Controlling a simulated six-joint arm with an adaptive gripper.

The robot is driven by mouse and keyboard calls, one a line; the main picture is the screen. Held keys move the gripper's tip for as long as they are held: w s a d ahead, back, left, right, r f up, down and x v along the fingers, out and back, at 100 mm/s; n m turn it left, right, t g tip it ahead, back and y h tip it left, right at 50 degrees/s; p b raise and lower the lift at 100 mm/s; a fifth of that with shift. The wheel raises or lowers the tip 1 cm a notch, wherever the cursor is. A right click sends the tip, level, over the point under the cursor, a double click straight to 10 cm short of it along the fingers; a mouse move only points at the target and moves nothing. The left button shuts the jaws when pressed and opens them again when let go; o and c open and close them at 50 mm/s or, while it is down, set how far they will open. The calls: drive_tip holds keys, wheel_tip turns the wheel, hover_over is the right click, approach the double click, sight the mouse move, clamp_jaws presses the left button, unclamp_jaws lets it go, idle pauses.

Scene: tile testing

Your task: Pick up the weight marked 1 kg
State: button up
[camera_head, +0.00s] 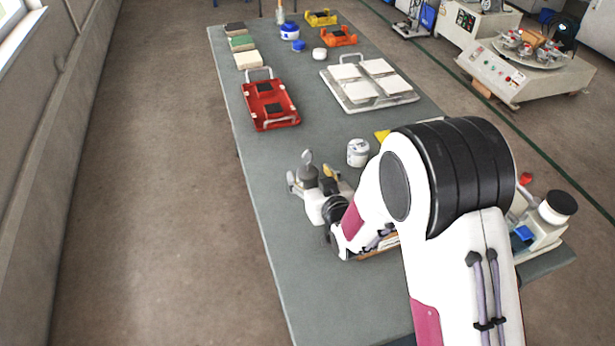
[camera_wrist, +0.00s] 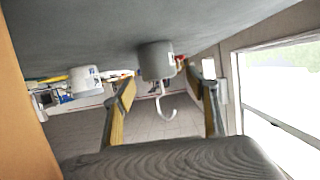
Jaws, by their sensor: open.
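A dark grey cylindrical weight (camera_head: 310,177) with a pale hook on top stands upright on the grey-green table. In the wrist view, which is upside down, the weight (camera_wrist: 156,62) hangs from the table surface with its hook pointing down. I cannot read any mark on it. My gripper (camera_head: 316,181) is low over the table at the weight. In the wrist view my gripper (camera_wrist: 165,85) is open, one finger on each side of the weight's line, with gaps to both. I cannot tell how far the weight reaches between the fingertips. My gripper hides part of the weight in the head view.
A red tray (camera_head: 270,103) and a metal rack with white tiles (camera_head: 369,84) lie further back. The table's left edge is near; the table (camera_head: 312,118) is clear between.

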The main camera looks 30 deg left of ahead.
drive_tip(key=shift+x, duration=1.45)
clamp_jaws()
drive_tip(key=shift+r, duration=0.2)
